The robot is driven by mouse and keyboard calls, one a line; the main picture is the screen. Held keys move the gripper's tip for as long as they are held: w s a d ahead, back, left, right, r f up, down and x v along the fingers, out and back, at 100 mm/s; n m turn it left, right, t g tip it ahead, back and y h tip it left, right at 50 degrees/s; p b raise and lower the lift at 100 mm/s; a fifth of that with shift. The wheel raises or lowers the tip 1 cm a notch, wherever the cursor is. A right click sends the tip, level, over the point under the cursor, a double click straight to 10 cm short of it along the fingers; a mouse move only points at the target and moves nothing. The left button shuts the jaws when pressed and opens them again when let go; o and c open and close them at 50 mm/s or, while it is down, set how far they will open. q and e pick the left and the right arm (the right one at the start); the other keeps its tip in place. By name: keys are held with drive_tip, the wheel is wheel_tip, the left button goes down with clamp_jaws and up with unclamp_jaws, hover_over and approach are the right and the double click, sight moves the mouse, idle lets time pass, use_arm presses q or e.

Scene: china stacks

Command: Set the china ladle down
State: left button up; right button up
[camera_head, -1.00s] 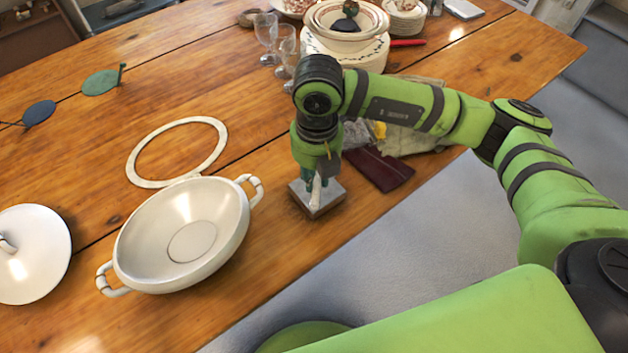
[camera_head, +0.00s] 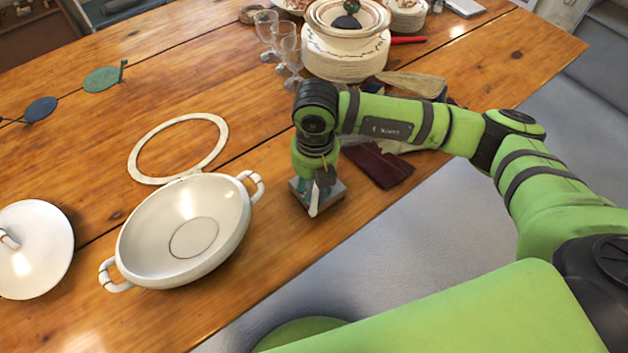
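A narrow white piece (camera_head: 314,200), which looks like part of the china ladle, shows at the tip of my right gripper (camera_head: 315,187). The rest of the ladle is hidden or too small to make out. My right gripper points down over a small grey square block (camera_head: 334,194) near the table's front edge. I cannot tell whether its fingers grip the white piece or whether that piece touches the block. My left gripper is out of view.
A white two-handled bowl (camera_head: 139,251), a white lid (camera_head: 36,262) and a flat cream ring (camera_head: 137,160) lie to the left. Glasses (camera_head: 287,48) and stacked plates (camera_head: 343,62) stand behind my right arm. A dark red cloth (camera_head: 382,167) lies right of the block.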

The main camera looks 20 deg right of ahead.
sight(315, 187)
drive_tip(key=shift+r, duration=0.1)
drive_tip(key=shift+r+p, duration=0.25)
drive_tip(key=shift+p, duration=0.05)
wheel_tip(315, 187, up, 12)
drive_tip(key=b, duration=0.2)
drive_tip(key=shift+f, duration=0.15)
